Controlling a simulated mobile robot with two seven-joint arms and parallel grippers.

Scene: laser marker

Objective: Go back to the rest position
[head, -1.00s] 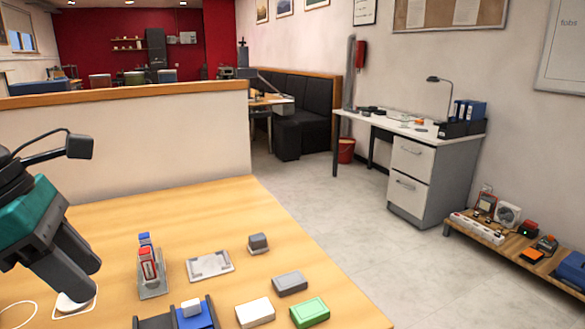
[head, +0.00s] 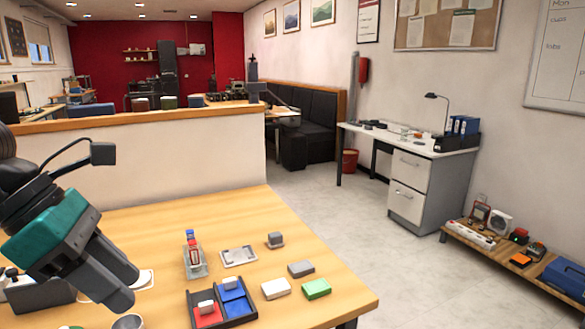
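My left gripper (head: 126,287) is at the left of the head view, over the near left part of the wooden table (head: 330,283). Its two dark fingers point down and to the right, with a gap between them and nothing seen held. The arm behind it has a teal section. My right gripper is not in view.
On the table are a dark tray (head: 246,321) with red and blue compartments holding white pieces, a holder (head: 196,268) with marker-like items, a flat metal plate (head: 239,256), and white (head: 275,289), grey (head: 301,269) and green (head: 316,289) blocks.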

